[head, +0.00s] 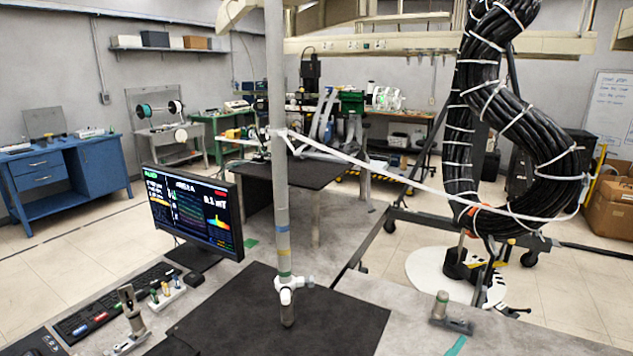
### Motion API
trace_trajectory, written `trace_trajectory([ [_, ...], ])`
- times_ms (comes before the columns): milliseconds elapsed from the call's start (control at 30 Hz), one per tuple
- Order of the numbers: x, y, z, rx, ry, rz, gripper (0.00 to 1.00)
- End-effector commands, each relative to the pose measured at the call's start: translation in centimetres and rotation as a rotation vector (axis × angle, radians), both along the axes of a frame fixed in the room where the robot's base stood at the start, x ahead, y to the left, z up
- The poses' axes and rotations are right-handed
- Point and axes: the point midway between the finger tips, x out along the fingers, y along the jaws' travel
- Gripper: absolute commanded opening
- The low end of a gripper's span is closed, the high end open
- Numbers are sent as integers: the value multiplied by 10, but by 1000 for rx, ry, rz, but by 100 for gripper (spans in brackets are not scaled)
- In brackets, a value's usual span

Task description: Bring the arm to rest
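I cannot make out my arm or gripper anywhere in the head view. A tall grey pole (281,190) with coloured bands runs from the top edge down to a white three-way knob fitting (288,284). Its lower end meets the dark mat (250,335) on the near bench. A large bent bundle of black cable (487,110), tied with white bands, rises at the right. A thin white rod or line (410,180) crosses from behind the pole to the bundle's lower right.
The monitor (195,208), keyboard (115,303) and a small metal fixture (130,310) stand at the left of the bench. A small post (440,305) stands at its right. The mat's middle is mostly clear. A blue cabinet (70,175) and a dark-topped table (285,168) stand beyond.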

Motion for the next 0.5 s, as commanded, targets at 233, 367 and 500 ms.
trace_trajectory([
  [233,4,49,-50,-180,179,207,41],
  [367,-3,77,-82,-245,260,315,41],
  [500,-19,110,-119,-295,335,434,41],
])
